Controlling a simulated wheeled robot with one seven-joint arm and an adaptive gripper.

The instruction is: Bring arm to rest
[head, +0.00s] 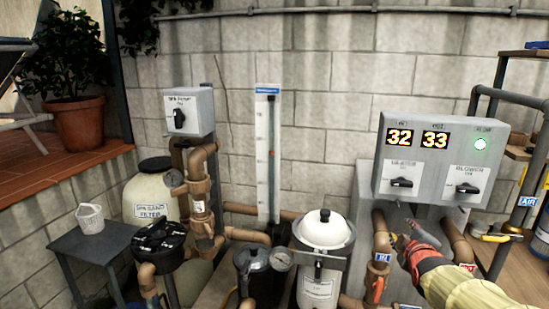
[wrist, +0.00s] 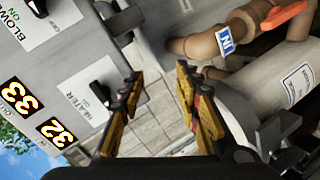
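My gripper (head: 408,235) is at the lower right of the head view, just below the grey control box (head: 383,163). Its sleeve is yellow and red. In the wrist view the two fingers (wrist: 159,72) stand apart with nothing between them.
Brown pipes with an orange-handled valve (head: 377,290) run close to my gripper. A white-lidded strainer (head: 323,229) stands to the left. A shelf rack (head: 525,68) is at the right. A grey side table (head: 95,245) holds a white cup (head: 90,218) at far left.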

